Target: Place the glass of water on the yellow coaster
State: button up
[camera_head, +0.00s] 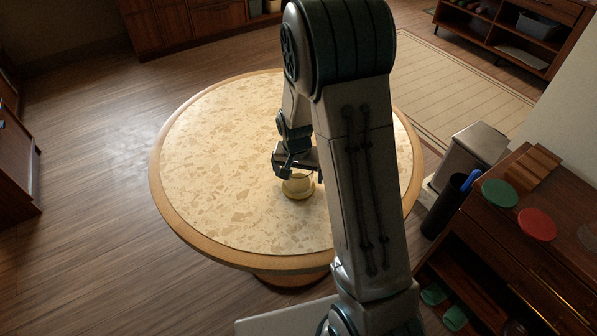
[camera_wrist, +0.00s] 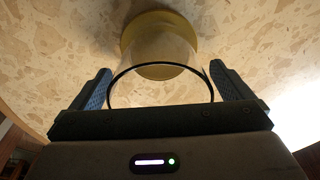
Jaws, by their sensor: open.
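The glass of water (camera_head: 298,182) stands upright on the round table, below my gripper in the head view. In the wrist view the clear glass (camera_wrist: 160,52) shows from above, its dark rim close to the camera. The yellow coaster (camera_wrist: 128,38) shows around and through the glass's base, and the glass appears to stand on it. In the head view the coaster is hard to tell from the glass. My gripper (camera_wrist: 160,85) is open, with one finger on each side of the rim and gaps between. My arm hides part of the table.
The round stone-topped table (camera_head: 215,150) is otherwise clear. A green disc (camera_head: 500,193) and a red disc (camera_head: 537,224) lie on the wooden cabinet (camera_head: 500,245) at right. A dark bin (camera_head: 446,205) and a grey bin (camera_head: 472,150) stand beside it.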

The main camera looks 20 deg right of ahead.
notch_tip(320, 180, up, 11)
jog(key=s, duration=0.1)
jog(key=s+r+n, duration=0.2)
jog(key=s+r, duration=0.2)
jog(key=s, duration=0.6)
jog(key=s+r+n+t, duration=0.1)
jog(key=s+r+n, duration=0.2)
jog(key=s, duration=0.6)
notch_tip(320, 180, up, 2)
jog(key=shift+s+r+y+p, duration=0.1)
jog(key=shift+s+y+p, duration=0.2)
jog(key=shift+s+y, duration=0.1)
jog(key=shift+a, duration=0.1)
